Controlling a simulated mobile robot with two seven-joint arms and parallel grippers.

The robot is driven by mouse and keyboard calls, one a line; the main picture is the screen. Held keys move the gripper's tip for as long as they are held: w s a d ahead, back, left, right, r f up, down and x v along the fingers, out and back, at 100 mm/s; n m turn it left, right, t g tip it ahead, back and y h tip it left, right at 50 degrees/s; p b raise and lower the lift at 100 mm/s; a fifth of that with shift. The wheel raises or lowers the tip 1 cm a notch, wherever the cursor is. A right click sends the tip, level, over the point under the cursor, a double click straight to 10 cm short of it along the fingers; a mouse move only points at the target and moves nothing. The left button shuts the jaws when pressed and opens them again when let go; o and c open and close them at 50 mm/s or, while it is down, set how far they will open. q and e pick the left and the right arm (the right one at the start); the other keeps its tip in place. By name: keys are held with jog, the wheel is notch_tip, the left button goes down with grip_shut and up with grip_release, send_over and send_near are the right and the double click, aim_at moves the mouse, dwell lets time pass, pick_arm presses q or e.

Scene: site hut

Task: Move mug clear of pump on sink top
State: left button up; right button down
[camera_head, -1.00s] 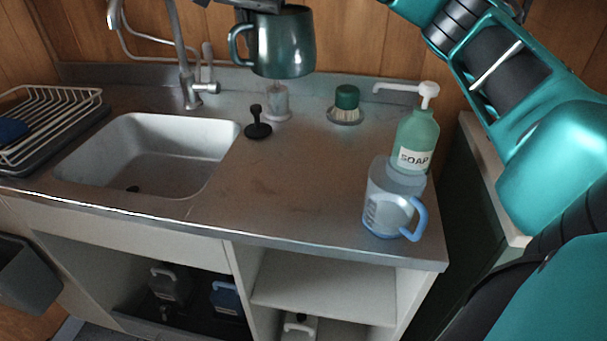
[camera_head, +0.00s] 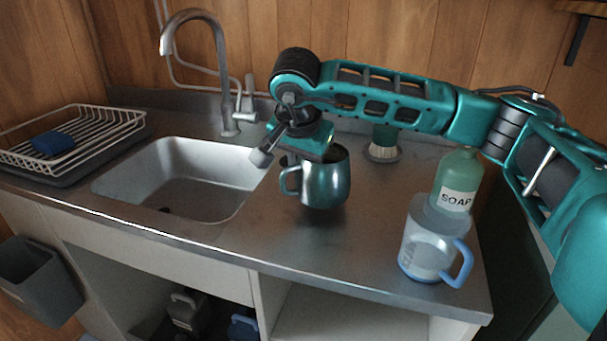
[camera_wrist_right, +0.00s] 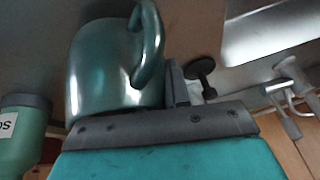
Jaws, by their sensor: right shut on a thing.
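The dark teal mug (camera_head: 327,182) is upright over the sink top (camera_head: 262,225), right of the basin, with its handle to the left. I cannot tell whether its base touches the steel. My right gripper (camera_head: 308,150) is shut on the mug from above and behind. The mug also fills the left half of the wrist view (camera_wrist_right: 115,70). The green soap bottle (camera_head: 457,178) stands to the right, well apart from the mug; its pump head is hidden behind my right arm. My left gripper is out of view.
A clear jug (camera_head: 425,245) with a blue handle stands in front of the soap bottle. A green-topped brush (camera_head: 383,150) is behind, partly covered by my arm. A black plunger-like tool (camera_wrist_right: 202,72) shows in the wrist view.

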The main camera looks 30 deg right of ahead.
notch_tip(320, 180, down, 2)
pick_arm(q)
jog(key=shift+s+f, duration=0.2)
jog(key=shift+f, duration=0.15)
pick_arm(e)
jog(key=shift+f, duration=0.2)
jog(key=c, duration=1.1)
grip_release()
jog(key=shift+r, duration=0.1)
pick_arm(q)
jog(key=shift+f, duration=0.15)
